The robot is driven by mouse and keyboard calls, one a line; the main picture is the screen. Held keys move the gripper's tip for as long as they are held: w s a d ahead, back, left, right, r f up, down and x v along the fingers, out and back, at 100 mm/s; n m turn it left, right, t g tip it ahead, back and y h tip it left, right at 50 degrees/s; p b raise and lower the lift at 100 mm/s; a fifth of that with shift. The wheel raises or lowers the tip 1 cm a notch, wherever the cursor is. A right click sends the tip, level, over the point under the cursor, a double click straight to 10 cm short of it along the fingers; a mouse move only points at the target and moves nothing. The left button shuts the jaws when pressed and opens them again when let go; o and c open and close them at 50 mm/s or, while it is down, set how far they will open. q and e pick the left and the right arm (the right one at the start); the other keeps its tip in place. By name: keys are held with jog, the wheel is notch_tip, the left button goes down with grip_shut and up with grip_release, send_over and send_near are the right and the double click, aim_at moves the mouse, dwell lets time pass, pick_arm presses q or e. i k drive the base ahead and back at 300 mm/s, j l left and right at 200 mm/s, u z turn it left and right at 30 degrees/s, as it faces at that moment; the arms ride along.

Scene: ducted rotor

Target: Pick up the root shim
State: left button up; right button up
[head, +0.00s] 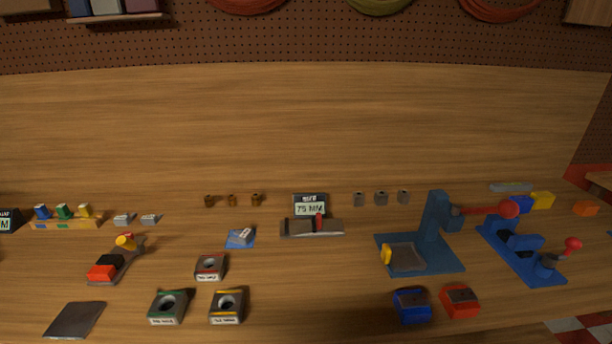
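Several small grey pieces lie on the wooden bench in the head view, and I cannot tell for certain which is the root shim. One light grey piece (240,236) rests on a small blue pad (231,244) left of the middle. Two more, a left grey piece (123,219) and a right grey piece (150,219), lie on bare wood farther left. Neither of my grippers shows in this view.
A blue press (438,222) with a red-knobbed lever and a blue clamp fixture (511,246) stand at the right. A 75 MM display (310,206) stands behind a grey bar gauge (312,228). Square ring blocks (167,307) and a dark plate (74,320) lie near the front.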

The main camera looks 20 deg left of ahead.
aim_at(147, 220)
jog(key=j+u, duration=0.1)
jog(key=j, duration=0.45)
jog(key=j+u, duration=0.1)
jog(key=j, duration=0.95)
jog(key=i+j+u, duration=0.15)
jog(key=j, duration=0.35)
jog(key=j+u, duration=0.1)
jog(key=j, duration=0.45)
jog(key=i+j+u, duration=0.1)
jog(key=j, duration=0.4)
jog(key=i+j+u, duration=0.1)
jog(key=j, duration=0.4)
jog(key=k+l+z, duration=0.5)
jog(key=k+l, duration=0.05)
jog(key=l, duration=0.05)
